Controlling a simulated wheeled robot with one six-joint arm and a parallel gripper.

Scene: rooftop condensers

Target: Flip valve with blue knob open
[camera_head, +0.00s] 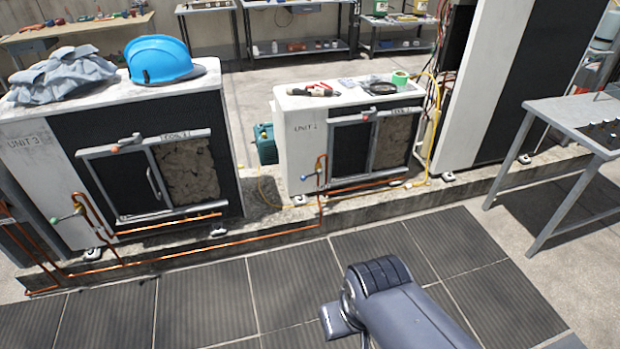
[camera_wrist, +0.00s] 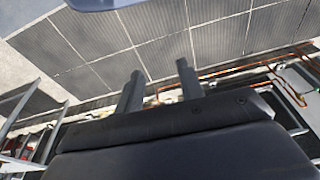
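A small valve with a blue knob (camera_head: 304,177) sits on the copper pipe at the lower left corner of the middle condenser, marked UNIT 2 (camera_head: 303,128). Another valve, with a greenish knob (camera_head: 54,220), is on the copper pipes by the left condenser, marked UNIT 3 (camera_head: 25,145). My gripper (camera_wrist: 160,76) shows in the wrist view with its two fingers apart and nothing between them. In the head view my arm is at the lower middle, over the floor tiles, well apart from both valves; the gripper fingers cannot be made out there.
Copper pipes (camera_head: 190,245) run low along the concrete ledge in front of the units. A blue hard hat (camera_head: 160,60) and grey cloth (camera_head: 62,76) lie on the left unit. A grey metal table (camera_head: 560,112) stands at the right. The dark floor tiles (camera_head: 210,300) are clear.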

